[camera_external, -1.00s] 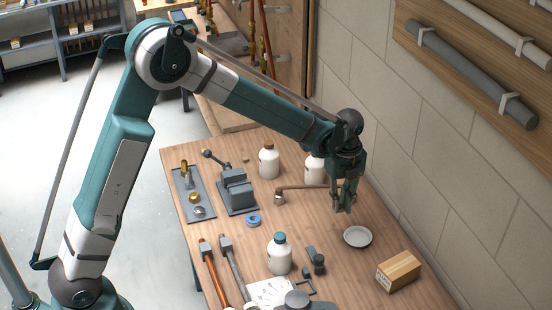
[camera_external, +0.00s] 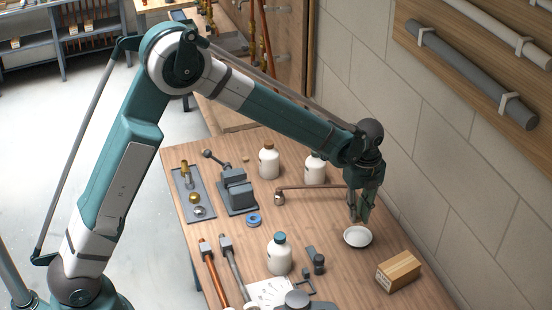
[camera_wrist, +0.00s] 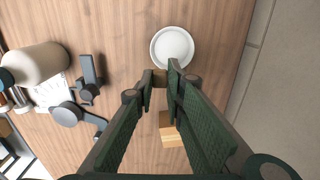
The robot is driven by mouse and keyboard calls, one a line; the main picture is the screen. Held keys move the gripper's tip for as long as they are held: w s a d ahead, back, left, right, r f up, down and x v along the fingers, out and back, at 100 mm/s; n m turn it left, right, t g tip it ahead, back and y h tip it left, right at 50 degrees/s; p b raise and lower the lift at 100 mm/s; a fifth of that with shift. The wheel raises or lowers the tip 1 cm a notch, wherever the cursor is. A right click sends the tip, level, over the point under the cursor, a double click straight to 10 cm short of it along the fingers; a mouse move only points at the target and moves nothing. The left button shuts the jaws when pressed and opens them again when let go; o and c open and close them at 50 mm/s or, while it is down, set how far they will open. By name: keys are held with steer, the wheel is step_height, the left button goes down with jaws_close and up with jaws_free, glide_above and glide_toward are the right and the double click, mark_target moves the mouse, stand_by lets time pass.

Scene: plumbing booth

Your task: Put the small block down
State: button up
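My gripper (camera_external: 360,217) is just above the white dish (camera_external: 358,236) on the workbench. In the wrist view, the fingertips (camera_wrist: 161,76) are close together with a small brown block (camera_wrist: 160,78) between them, so my gripper looks shut on it. The block is mostly hidden by the fingers and cannot be made out in the external view. The dish (camera_wrist: 172,47) lies just beyond the fingertips in the wrist view, with nothing in it.
A larger wooden block (camera_external: 398,271) lies right of the dish, near the wall. A blue-capped white bottle (camera_external: 279,254) and dark fittings (camera_external: 316,260) stand to the left. A copper pipe (camera_external: 315,188) lies behind. Bare wood shows around the dish.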

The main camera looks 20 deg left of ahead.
mark_target(358, 217)
steer(key=shift+f, duration=2.55)
steer(key=shift+f, duration=0.1)
steer(key=shift+f, duration=1.75)
steer(key=shift+f+b, duration=0.55)
steer(key=o, duration=0.6)
steer(key=shift+r, duration=0.2)
steer(key=shift+r+p, duration=0.6)
steer(key=shift+r, duration=0.1)
step_height(358, 217, up, 11)
steer(key=shift+r, duration=0.15)
